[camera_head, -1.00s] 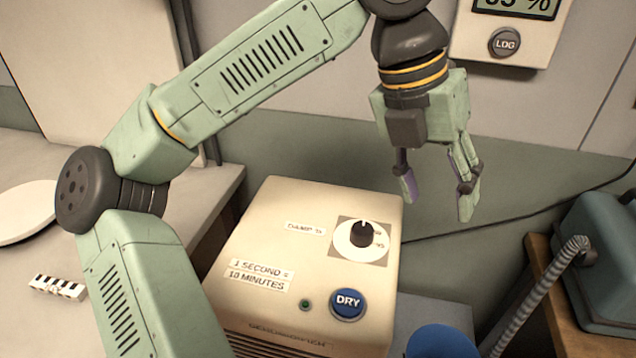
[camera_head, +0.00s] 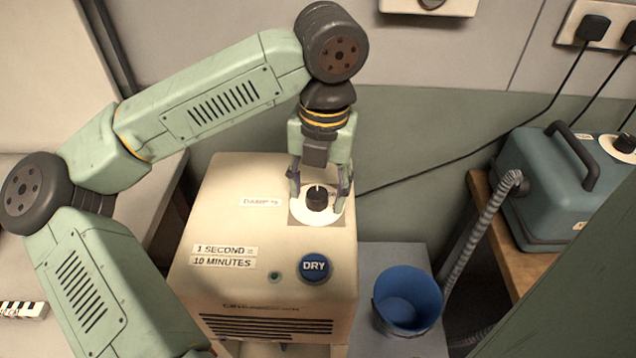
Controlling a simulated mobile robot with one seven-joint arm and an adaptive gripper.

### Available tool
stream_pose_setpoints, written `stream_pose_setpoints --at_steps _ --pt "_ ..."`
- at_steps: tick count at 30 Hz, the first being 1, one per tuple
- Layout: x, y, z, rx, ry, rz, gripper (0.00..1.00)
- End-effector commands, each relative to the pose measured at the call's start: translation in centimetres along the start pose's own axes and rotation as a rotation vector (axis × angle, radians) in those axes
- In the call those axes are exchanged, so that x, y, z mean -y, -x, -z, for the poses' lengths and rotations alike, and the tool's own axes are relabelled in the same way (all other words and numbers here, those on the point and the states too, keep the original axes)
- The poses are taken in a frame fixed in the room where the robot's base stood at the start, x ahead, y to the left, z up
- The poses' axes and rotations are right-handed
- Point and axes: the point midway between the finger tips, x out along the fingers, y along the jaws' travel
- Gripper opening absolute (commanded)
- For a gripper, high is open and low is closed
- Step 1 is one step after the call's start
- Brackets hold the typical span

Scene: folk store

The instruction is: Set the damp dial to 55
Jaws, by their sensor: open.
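A label (camera_head: 261,201) left of the dial is too small to read surely. My gripper (camera_head: 318,203) points down over the dial, open, with one finger on each side of the knob. I cannot tell whether the fingers touch the knob. The knob's white pointer mark faces roughly away from me; the numbers around it are not readable.
A blue DRY button (camera_head: 315,267) and a small green light (camera_head: 274,276) sit in front of the dial. A blue bucket (camera_head: 408,300) stands to the right. A blue-grey machine (camera_head: 560,185) with a ribbed hose (camera_head: 480,235) rests on a wooden bench. Sockets and cables are at upper right.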

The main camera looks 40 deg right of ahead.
Motion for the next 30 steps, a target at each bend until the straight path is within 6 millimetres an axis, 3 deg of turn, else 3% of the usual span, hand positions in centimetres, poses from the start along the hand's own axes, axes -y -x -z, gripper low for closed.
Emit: stream_pose_setpoints --at_steps 10,30 --pt "0.02 -0.42 0.01 0.0 0.0 0.001 0.5" --pt "0.02 -0.38 0.01 0.0 0.0 0.001 0.05"
